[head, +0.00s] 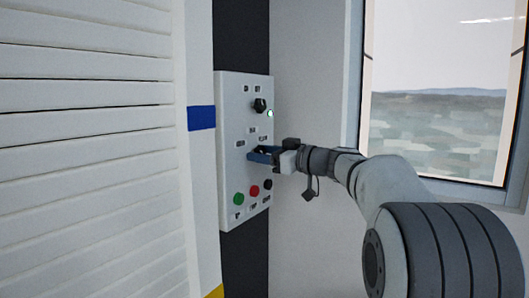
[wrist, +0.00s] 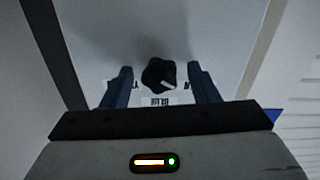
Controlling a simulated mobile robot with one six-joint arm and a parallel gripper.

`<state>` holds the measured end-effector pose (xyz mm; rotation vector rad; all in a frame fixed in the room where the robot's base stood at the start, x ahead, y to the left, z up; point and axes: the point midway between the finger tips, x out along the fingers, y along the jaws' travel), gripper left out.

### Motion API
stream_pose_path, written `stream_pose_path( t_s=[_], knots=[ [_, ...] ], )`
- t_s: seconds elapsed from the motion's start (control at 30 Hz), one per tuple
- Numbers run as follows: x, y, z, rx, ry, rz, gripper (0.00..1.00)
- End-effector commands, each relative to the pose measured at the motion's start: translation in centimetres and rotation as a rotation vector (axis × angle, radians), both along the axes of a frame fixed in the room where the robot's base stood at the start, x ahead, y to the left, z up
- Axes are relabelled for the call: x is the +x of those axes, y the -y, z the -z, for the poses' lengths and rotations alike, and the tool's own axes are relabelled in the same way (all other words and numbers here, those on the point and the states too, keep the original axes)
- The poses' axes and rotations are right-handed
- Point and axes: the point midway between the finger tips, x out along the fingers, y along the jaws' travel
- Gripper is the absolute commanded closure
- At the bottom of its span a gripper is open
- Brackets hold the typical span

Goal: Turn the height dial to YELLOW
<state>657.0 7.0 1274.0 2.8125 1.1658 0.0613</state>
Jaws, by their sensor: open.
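A white control panel (head: 229,130) is mounted on a dark post. In the wrist view, a black dial (wrist: 157,72) with a white pointer mark sits between the two blue fingers of my gripper (wrist: 159,70). The pointer is towards the lower right of that picture. The fingers are open, one on each side of the dial, with a visible gap to each. In the head view my gripper (head: 263,155) is at the panel's middle and mostly hides this dial. Small labels (wrist: 158,101) around it are too blurred to read, and I see no yellow mark there.
Below my gripper are a green button (head: 239,199), a red button (head: 254,190) and a black one (head: 268,184). A white slatted shutter (head: 90,150) is left; a window (head: 440,100) is right.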

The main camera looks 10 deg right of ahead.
Motion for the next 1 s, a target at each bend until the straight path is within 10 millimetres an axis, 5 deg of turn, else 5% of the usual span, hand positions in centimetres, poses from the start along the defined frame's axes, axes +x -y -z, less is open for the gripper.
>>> stream_pose_path(
  t_s=[0.27, 0.8, 1.0],
  knots=[
    [0.12, -0.13, 0.01, 0.0, 0.0, 0.0, 0.46],
    [0.1, -0.13, 0.01, -0.001, -0.001, 0.0, 0.9],
    [0.1, -0.13, 0.08, 0.007, -0.008, 0.0, 0.9]
  ],
)
